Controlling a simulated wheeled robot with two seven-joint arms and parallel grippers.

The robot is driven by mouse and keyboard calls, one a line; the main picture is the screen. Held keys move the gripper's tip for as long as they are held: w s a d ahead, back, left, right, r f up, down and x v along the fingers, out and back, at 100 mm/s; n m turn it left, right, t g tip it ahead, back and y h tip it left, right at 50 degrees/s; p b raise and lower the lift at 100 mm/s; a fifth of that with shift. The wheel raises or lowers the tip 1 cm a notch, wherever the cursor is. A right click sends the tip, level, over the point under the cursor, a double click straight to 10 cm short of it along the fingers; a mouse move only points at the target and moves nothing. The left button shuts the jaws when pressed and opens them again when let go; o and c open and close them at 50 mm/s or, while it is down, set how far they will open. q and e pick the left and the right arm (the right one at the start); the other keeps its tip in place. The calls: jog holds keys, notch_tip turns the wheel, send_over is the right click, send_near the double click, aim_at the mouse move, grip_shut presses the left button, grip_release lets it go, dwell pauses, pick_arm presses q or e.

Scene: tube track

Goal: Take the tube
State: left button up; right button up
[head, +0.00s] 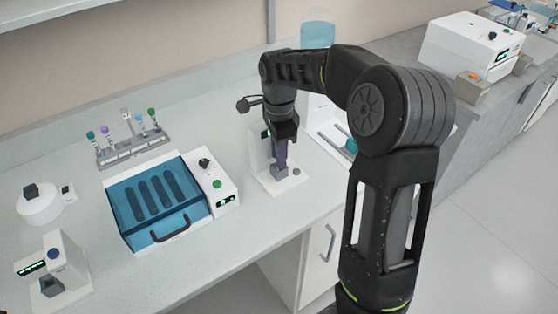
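My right gripper (283,140) points down over a small white device (277,184) in the middle of the counter. A narrow purple tube-like piece (279,155) shows right at its fingers, above the device's grey holder (279,171). The fingers are dark and small here, so I cannot tell whether they are shut on it. Several tubes with coloured caps, such as a green-capped tube (152,116), stand in a grey rack (124,155) at the back left. My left gripper is not in view.
A blue-lidded box (187,224) with a white control panel (220,184) stands left of the device. A round white device (39,206) and another small white device (68,270) stand at the far left. A white machine (460,48) stands at the back right.

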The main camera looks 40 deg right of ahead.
jog(key=shift+c, duration=0.5)
grip_shut()
jog(key=shift+r, duration=0.1)
jog(key=shift+r, duration=0.85)
notch_tip(320, 180, up, 5)
jog(key=shift+r+b, duration=0.1)
jog(key=shift+b, duration=0.4)
jog(key=s+b, duration=0.2)
jog(key=s, duration=1.6)
jog(key=shift+a, duration=0.2)
